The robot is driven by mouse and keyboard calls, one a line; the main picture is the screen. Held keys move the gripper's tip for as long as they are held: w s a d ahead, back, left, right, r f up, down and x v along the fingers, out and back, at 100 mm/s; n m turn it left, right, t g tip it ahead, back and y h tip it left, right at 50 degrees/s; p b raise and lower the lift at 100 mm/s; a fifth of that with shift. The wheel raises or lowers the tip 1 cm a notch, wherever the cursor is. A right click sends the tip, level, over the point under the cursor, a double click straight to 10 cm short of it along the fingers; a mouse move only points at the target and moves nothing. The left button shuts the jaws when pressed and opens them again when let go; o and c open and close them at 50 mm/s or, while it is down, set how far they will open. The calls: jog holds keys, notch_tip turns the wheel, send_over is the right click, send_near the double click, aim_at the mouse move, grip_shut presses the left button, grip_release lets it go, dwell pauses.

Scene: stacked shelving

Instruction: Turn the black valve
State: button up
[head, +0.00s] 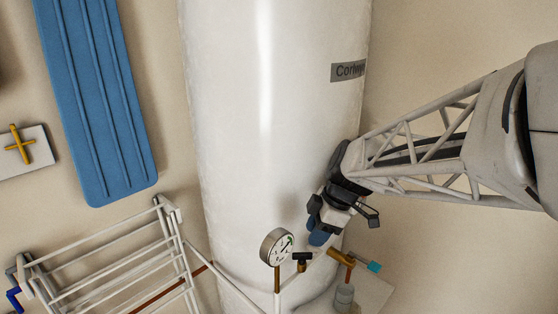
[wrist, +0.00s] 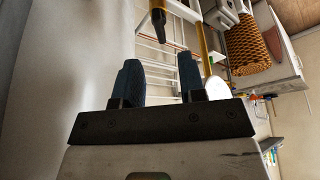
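The black valve (head: 302,258) is a small dark handle on a white pipe, just right of the round gauge at the foot of the white tank in the head view. In the wrist view a black handle (wrist: 158,24), which looks like the same valve, shows at the top, beyond the fingertips. My gripper (head: 319,237) is in front of the tank, a little above and right of the valve, and appears apart from it. In the wrist view its two blue fingers (wrist: 158,70) are spread with nothing between them.
A gauge (head: 277,247) stands close left of the valve. A brass fitting (head: 341,257) with a teal end (head: 374,267) is close right. The white tank (head: 270,130) rises behind. A white rack (head: 110,262) is at lower left, with a blue handle (head: 14,298) beside it.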

aim_at(303, 253)
jog(key=shift+x, duration=3.45)
grip_shut()
